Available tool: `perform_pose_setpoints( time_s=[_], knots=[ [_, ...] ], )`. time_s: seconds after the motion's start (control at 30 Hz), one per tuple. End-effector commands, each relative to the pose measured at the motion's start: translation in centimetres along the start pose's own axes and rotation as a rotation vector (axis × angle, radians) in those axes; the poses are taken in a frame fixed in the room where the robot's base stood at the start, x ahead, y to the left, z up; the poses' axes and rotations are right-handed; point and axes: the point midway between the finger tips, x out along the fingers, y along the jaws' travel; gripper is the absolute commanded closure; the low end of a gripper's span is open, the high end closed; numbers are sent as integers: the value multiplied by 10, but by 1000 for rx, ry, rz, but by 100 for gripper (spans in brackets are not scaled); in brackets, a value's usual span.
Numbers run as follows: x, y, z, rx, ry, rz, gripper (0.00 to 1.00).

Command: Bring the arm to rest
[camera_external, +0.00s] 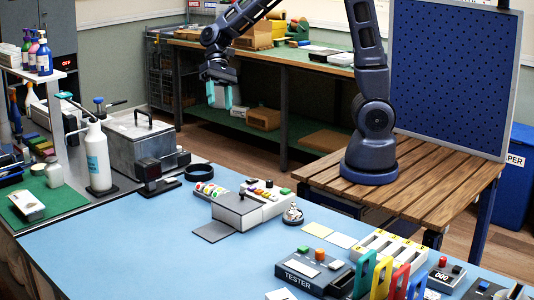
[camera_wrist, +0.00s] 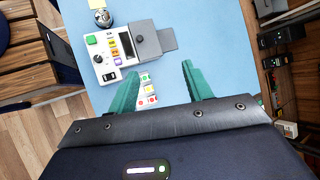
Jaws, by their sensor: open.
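My arm rises from its dark base (camera_external: 371,168) on a slatted wooden table and bends over to the left. My gripper (camera_external: 220,95) hangs in the air above the far side of the blue worktop (camera_external: 140,245), clear of everything. In the wrist view its two green fingers stand apart with nothing between them, so my gripper (camera_wrist: 158,80) is open and empty. Beyond the fingers the wrist view shows the grey and white device with coloured buttons (camera_wrist: 110,55) on the worktop.
The button device (camera_external: 250,205), a tester (camera_external: 312,270) and coloured upright holders (camera_external: 385,278) stand on the worktop. A metal tank (camera_external: 140,140) and a white bottle (camera_external: 97,158) are at the left. A blue pegboard (camera_external: 450,75) stands behind my base. The worktop's front left is clear.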

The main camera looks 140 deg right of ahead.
Motion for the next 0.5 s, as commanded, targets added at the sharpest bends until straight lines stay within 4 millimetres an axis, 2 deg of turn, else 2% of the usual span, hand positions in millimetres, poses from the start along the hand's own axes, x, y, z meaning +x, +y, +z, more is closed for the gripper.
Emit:
perform_pose_setpoints(
  time_s=[0.03,0.2,0.5],
  knots=[
    [3,-2,22,-64,13,29,50],
    [14,2,84,-270,54,127,50],
    [23,26,176,-643,133,272,50]
  ],
)
